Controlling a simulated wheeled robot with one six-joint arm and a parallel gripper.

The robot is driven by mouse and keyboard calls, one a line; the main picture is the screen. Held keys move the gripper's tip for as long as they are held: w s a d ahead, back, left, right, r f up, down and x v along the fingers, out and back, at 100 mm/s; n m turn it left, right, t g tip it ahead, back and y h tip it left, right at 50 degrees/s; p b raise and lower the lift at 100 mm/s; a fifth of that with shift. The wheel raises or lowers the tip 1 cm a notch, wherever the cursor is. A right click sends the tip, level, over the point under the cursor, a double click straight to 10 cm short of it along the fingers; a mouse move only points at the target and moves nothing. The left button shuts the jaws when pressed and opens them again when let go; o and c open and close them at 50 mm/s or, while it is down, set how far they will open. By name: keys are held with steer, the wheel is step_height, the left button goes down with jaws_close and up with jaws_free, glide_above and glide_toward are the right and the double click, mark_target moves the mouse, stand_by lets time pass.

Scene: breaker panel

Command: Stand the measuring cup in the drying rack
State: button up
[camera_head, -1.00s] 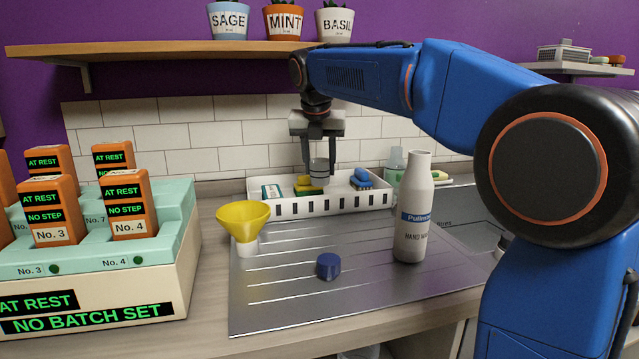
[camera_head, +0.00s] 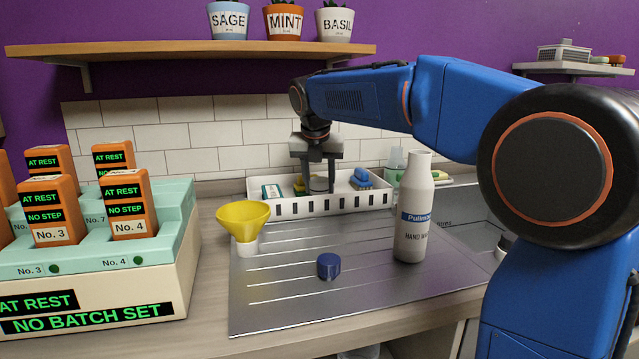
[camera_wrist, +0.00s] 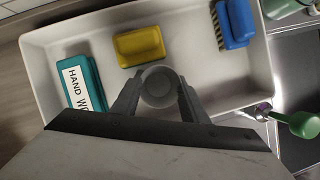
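The measuring cup (camera_wrist: 158,88) is a small grey, round cup between the two fingers of my gripper (camera_wrist: 158,100) in the wrist view. In the head view my gripper (camera_head: 318,178) is shut on the cup (camera_head: 319,185), which is low inside the white slotted rack (camera_head: 330,204). The rack's wall also shows in the wrist view (camera_wrist: 35,75). The cup looks upright. Whether its base touches the rack floor cannot be told.
In the rack are a yellow sponge (camera_wrist: 139,46), a teal box (camera_wrist: 82,85) and a blue brush (camera_wrist: 234,22). A yellow funnel (camera_head: 243,215), blue cap (camera_head: 328,266) and white bottle (camera_head: 412,215) stand on the steel drainboard (camera_head: 290,290).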

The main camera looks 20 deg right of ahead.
steer(key=o, duration=0.4)
steer(key=shift+o, duration=0.2)
steer(key=shift+r, duration=0.1)
steer(key=v, duration=1.2)
steer(key=shift+s+r, duration=0.1)
